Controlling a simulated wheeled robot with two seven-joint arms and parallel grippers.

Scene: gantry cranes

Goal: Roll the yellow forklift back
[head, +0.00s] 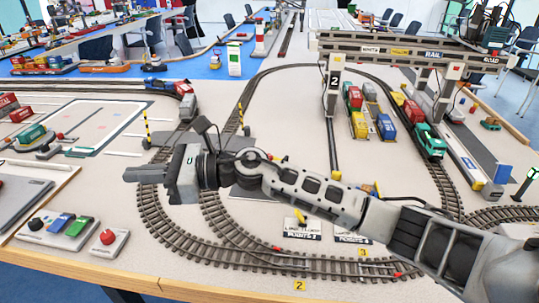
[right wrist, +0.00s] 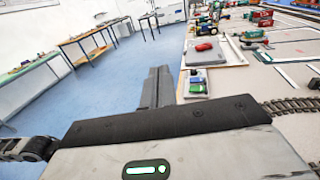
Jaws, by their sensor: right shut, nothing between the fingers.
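I cannot pick out a yellow forklift with certainty in either view. A teal container vehicle (head: 38,136) stands at the left of the layout, too small to make out its parts. My right gripper (head: 135,174) reaches in from the right over the track loop and points left. Its fingers are shut and empty, above the board near its left part. In the right wrist view the closed fingers (right wrist: 158,85) point toward the board's edge and the blue floor. My right arm hides part of the track loop. My left gripper is not in view.
A control box with coloured switches (head: 58,228) and a red button box (head: 103,240) sit at the front left. A grey gantry crane (head: 410,52) spans the wagons at the back right. A striped barrier post (head: 146,128) stands behind my right gripper.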

